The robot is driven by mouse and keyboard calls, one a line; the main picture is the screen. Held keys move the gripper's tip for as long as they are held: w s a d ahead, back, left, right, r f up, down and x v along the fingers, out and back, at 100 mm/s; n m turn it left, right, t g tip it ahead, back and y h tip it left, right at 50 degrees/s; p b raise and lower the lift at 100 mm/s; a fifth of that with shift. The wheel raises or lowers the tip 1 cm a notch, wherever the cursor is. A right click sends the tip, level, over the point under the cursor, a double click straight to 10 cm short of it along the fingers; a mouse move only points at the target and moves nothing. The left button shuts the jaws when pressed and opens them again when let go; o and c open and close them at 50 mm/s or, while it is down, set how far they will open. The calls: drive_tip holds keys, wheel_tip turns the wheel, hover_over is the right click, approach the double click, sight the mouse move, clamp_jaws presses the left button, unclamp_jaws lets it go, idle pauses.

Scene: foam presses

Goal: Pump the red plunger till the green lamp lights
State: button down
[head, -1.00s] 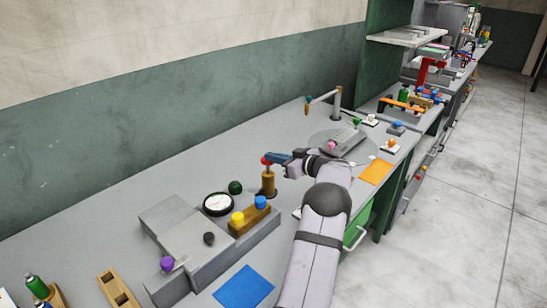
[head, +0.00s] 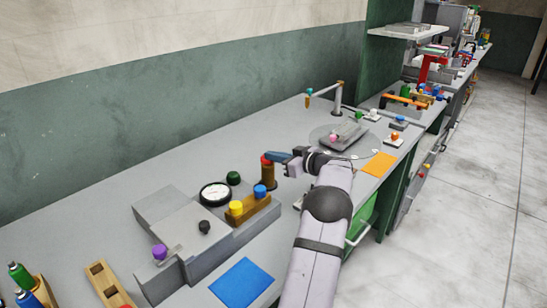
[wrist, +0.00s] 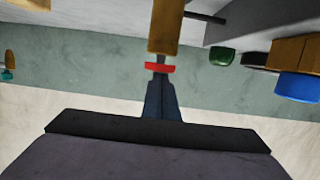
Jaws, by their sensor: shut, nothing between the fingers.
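The red plunger knob (head: 266,159) sits low, right on top of its brass-coloured cylinder (head: 268,177), with little or no stem showing. My gripper (head: 277,157) is shut, with its blue fingertips at the knob and seemingly touching it, not gripping it. In the wrist view the red knob (wrist: 160,67) lies just beyond the shut fingertips (wrist: 161,84), with the cylinder (wrist: 166,25) behind it. The green lamp (head: 234,178) is a dark dome and looks unlit. A round white dial (head: 215,194) stands beside it; its reading is too small to tell.
A yellow button (head: 236,208) and a blue button (head: 260,191) sit on a brown block near the cylinder. A grey stepped housing (head: 165,210) with purple and black knobs stands left. A blue mat (head: 242,283) lies in front. A swing-arm fixture (head: 337,98) stands behind.

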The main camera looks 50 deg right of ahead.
drive_tip(key=shift+f, duration=0.25)
drive_tip(key=s+r+b, duration=0.4)
drive_tip(key=s+r, duration=0.3)
drive_tip(key=s, duration=0.2)
drive_tip(key=shift+s+b, duration=0.35)
drive_tip(key=shift+b, duration=0.05)
idle(1.4)
